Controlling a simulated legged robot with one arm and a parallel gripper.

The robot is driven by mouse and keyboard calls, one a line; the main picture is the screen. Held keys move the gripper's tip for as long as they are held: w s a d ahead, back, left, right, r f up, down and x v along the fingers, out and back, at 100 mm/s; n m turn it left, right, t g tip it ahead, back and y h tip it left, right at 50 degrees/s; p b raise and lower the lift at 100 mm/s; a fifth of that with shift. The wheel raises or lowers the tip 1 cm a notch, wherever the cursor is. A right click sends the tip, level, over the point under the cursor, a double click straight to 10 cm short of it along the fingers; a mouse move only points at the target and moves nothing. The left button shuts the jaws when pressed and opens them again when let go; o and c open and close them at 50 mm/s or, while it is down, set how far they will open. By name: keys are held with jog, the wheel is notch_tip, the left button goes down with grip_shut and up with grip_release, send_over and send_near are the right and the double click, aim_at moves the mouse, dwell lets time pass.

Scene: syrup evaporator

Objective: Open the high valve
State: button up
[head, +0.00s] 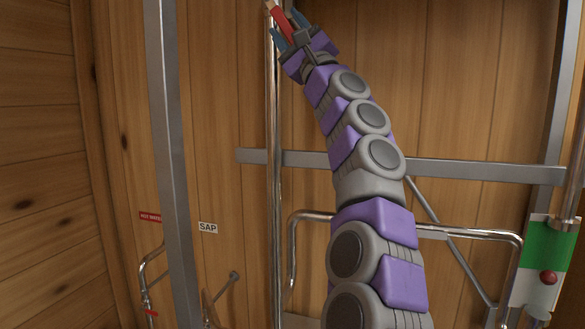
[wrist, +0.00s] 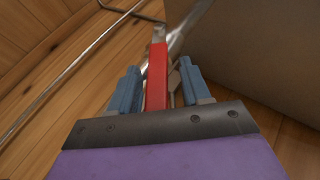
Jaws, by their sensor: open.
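The high valve's red lever handle (head: 282,20) shows at the top edge of the head view, beside a vertical steel pipe. My gripper (head: 289,29) is raised up to it, with its blue fingers on either side of the handle. In the wrist view the red lever (wrist: 157,78) runs between the two blue fingers of my gripper (wrist: 159,88). The fingers are open, with the lever between them and a small gap visible on the right side. The valve body is mostly hidden or out of frame.
A grey post (head: 170,150) stands left of the pipe (head: 273,130). A grey horizontal rail (head: 480,170) crosses behind my arm. A bent steel pipe (head: 480,234) and a green-and-white panel (head: 545,260) are at right. A grey-brown box-like surface (wrist: 265,50) is close in the wrist view.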

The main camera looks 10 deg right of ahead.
jog(key=shift+s+d+r+n+g+y+p, duration=0.2)
jog(key=shift+d+r+n+g+p, duration=0.3)
jog(key=shift+n+g+p, duration=0.45)
jog(key=shift+s+d+r+n+g+y+p, duration=0.2)
jog(key=shift+d+r+n+g+p, duration=0.35)
jog(key=shift+p, duration=0.65)
jog(key=g+p, duration=0.1)
jog(key=p, duration=0.1)
jog(key=r+n+g+p, duration=0.1)
jog(key=shift+s+d+p, duration=0.1)
jog(key=shift+d+p, duration=0.05)
jog(key=shift+p, duration=0.25)
jog(key=g+p, duration=0.1)
jog(key=p, duration=0.1)
jog(key=r+n+g+h+p, duration=0.1)
jog(key=p, duration=0.2)
jog(key=r+n+g+p, duration=0.1)
jog(key=p, duration=0.1)
jog(key=shift+s+d+r+g+p, duration=0.1)
jog(key=shift+s+d+g+p, duration=0.1)
jog(key=shift+d+g+p, duration=0.15)
jog(key=shift+r+n+g+h+p, duration=0.4)
jog(key=shift+h+p, duration=0.2)
jog(key=shift+p, duration=0.3)
jog(key=shift+r+g+p, duration=0.15)
jog(key=shift+g+p, duration=0.1)
jog(key=shift+p, duration=0.15)
